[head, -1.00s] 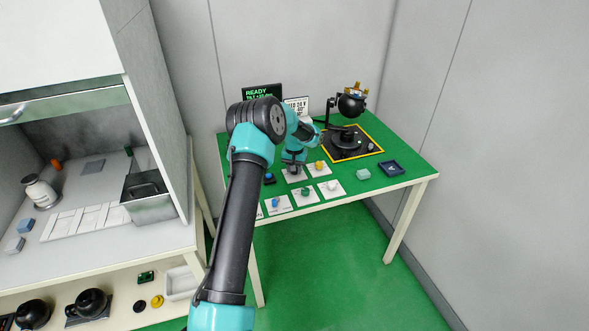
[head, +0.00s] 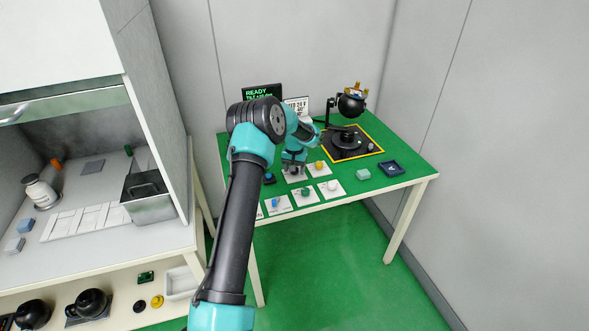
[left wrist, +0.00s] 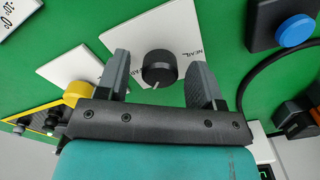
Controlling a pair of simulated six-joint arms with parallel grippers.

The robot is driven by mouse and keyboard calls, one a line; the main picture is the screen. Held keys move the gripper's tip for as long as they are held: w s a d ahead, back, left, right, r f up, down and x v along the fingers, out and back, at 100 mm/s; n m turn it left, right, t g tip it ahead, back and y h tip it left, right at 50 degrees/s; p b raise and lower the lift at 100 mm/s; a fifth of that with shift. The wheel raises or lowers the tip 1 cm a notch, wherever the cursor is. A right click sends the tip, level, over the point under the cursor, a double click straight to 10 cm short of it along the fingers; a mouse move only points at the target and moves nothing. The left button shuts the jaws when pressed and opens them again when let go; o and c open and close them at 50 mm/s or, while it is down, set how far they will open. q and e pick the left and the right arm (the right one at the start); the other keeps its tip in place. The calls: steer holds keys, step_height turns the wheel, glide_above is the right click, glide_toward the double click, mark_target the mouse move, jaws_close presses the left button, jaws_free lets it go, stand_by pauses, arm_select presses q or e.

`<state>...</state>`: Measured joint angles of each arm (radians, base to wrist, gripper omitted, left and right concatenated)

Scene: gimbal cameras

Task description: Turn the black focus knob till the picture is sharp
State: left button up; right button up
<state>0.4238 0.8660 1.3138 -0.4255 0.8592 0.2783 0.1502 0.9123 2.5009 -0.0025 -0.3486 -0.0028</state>
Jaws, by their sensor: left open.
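The black focus knob (left wrist: 158,68) stands on a white card (left wrist: 170,40) in the left wrist view, with a pale mark on the knob's rim and "NEAR" printed on the card. My left gripper (left wrist: 160,60) is open, with one finger on each side of the knob and a visible gap on both sides. In the head view my left gripper (head: 295,169) points down over this card on the green table, and it hides the knob. The screen (head: 262,93) at the back reads "READY" with small text below. My right gripper is not in view.
Cards with yellow (head: 319,165), white (head: 332,186), green (head: 305,191) and blue (head: 276,203) knobs lie close around my left gripper. A gimbal camera (head: 351,104) stands behind on a yellow-edged black plate. A dark blue tray (head: 391,169) sits at the right.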

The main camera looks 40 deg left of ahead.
arm_select(q)
steer(key=shift+r, duration=0.15)
step_height(320, 180, up, 17)
stand_by(0.5)
stand_by(1.5)
